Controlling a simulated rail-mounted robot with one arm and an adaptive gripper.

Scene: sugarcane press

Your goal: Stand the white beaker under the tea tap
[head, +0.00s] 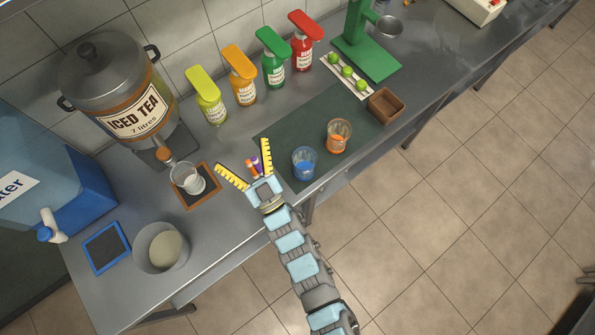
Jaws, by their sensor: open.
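The white beaker (194,184), clear with a white lower part, stands upright on the dark mat with an orange-brown frame (204,200). It is in front of the iced tea urn (127,100), close to its tea tap (165,154). The tap's orange-brown end shows just above and left of the beaker's rim; I cannot tell whether the spout is exactly over the opening. My gripper (242,154) has yellow fingers spread wide. It is empty and to the right of the beaker, apart from it.
A blue-banded beaker (305,165) and an orange-banded beaker (339,138) stand on the dark green mat (283,132). Several syrup bottles (243,88) line the wall. A pale-filled tub (162,248) and a blue-framed mat (106,248) are at lower left, near the water container (75,185).

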